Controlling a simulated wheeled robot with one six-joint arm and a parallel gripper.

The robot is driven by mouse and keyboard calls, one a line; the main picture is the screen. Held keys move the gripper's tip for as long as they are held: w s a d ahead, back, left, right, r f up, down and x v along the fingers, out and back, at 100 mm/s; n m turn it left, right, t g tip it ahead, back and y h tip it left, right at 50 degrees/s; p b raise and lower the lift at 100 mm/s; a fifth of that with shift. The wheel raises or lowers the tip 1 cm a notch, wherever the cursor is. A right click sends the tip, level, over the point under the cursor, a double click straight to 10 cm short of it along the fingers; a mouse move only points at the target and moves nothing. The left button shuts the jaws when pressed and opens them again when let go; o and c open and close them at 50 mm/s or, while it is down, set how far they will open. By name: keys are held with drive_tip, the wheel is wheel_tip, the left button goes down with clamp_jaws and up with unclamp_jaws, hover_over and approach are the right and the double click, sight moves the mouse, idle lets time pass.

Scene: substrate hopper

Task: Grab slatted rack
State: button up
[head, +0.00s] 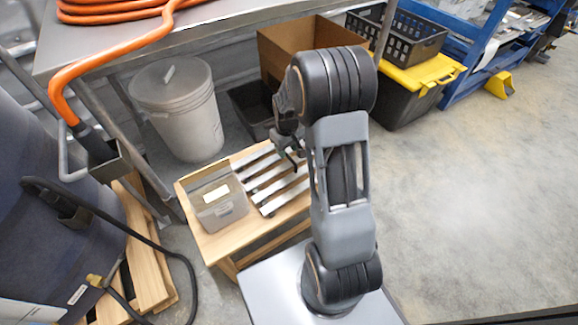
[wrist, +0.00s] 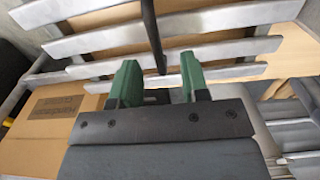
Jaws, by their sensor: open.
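The slatted rack (head: 283,194), several flat grey metal slats, lies on a low wooden table at the middle of the head view. In the wrist view the slats of the rack (wrist: 80,42) run across the upper part. My gripper (head: 293,158) hangs over the rack's back right part in the head view, partly hidden by my arm. In the wrist view my gripper (wrist: 160,83) is open, its two green fingers apart and pointing toward the slats. A dark bar (wrist: 151,35) crosses the slats and ends near the gap between the fingers. I cannot tell whether anything touches.
A clear bin (head: 219,203) with a pale label stands left of the rack on the wooden table (head: 232,244). A lidded grey bucket (head: 180,108), a cardboard box (head: 300,45) and a yellow-lidded tote (head: 418,78) stand behind. The floor at right is free.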

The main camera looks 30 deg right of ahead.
sight(288, 155)
drive_tip(key=f+b, duration=0.1)
drive_tip(key=f, duration=0.1)
drive_tip(key=f+b, duration=0.1)
drive_tip(key=f, duration=0.1)
drive_tip(key=shift+d+f, duration=0.2)
drive_tip(key=shift+f, duration=0.15)
clamp_jaws()
drive_tip(key=shift+r, duration=0.15)
idle(0.9)
